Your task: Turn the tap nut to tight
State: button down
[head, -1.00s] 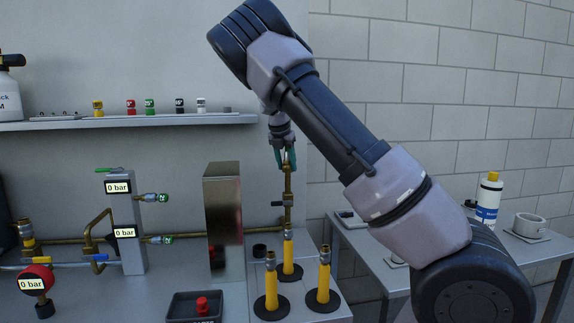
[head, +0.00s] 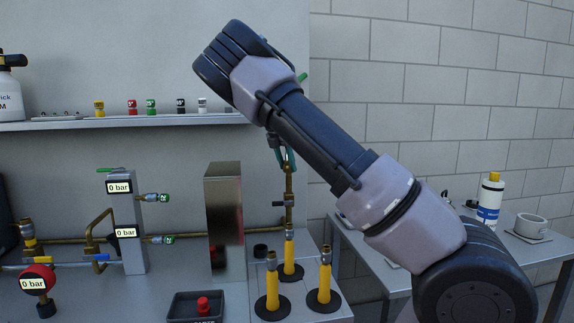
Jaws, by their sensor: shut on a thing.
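A brass upright fitting (head: 289,190) stands above a yellow-sleeved stand on the right of the bench, joined to the horizontal brass pipe. My gripper (head: 288,160) points down on the top of this fitting, its teal fingers around it. It is shut on what I take to be the tap nut, which is mostly hidden between the fingers. My forearm and wrist cover the upper part of the gripper. I cannot tell how tight the nut is.
A tall metal box (head: 224,220) stands left of the fitting. Two yellow-sleeved stands (head: 272,288) (head: 324,282) and a black tray (head: 190,308) are in front. A shelf (head: 150,120) with small coloured fittings is behind. A side table (head: 510,250) holds a bottle.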

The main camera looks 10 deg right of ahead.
dwell(0.3)
jog(key=shift+c, duration=1.7)
grip_release()
jog(key=shift+s+a+r, duration=0.1)
jog(key=shift+a+r, duration=0.05)
jog(key=shift+r, duration=0.15)
jog(key=s+a, duration=0.7)
jog(key=a, duration=0.2)
jog(key=shift+s+a+r, duration=0.15)
jog(key=shift+s+r, duration=0.1)
jog(key=shift+s, duration=0.1)
